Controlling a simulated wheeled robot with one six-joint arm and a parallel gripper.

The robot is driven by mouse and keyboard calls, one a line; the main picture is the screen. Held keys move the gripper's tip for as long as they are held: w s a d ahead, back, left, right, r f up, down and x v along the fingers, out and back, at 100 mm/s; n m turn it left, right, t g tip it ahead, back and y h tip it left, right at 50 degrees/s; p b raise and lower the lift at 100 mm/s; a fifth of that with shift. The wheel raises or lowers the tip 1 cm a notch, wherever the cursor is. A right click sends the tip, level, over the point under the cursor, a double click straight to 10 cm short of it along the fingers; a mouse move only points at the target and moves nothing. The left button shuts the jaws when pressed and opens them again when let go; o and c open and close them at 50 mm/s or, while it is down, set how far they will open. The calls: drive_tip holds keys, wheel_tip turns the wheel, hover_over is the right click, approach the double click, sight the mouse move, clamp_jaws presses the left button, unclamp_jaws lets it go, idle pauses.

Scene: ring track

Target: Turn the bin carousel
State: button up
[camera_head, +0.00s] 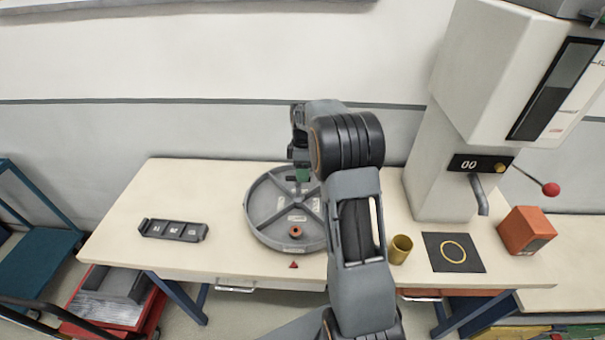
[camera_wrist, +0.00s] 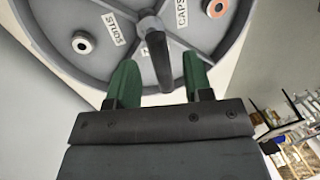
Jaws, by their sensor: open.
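The bin carousel (camera_head: 262,232) is a round grey tray split by spokes into labelled compartments, on the table's middle. In the wrist view, the carousel (camera_wrist: 57,15) shows labels reading STUDS and CAPS. A pale ring part (camera_wrist: 82,42) lies by STUDS and an orange ring part (camera_wrist: 216,8) by CAPS. A dark peg (camera_wrist: 158,62) stands out between my green fingers. My gripper (camera_wrist: 160,72) is open, with a finger on each side of the peg; I cannot tell whether either touches it. In the head view, my gripper (camera_head: 302,175) is at the carousel's far side, partly hidden by my arm.
A red triangle marker (camera_head: 293,265) lies at the carousel's near edge. A dark three-slot tray (camera_head: 173,230) is at left. At right are a gold cup (camera_head: 400,249), a black mat (camera_head: 440,264) with a yellow ring, an orange box (camera_head: 526,230) and a tall machine (camera_head: 437,170).

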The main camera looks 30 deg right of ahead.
drive_tip(key=shift+s+f, duration=0.1)
drive_tip(key=shift+f, duration=0.65)
drive_tip(key=shift+c, duration=0.4)
clamp_jaws()
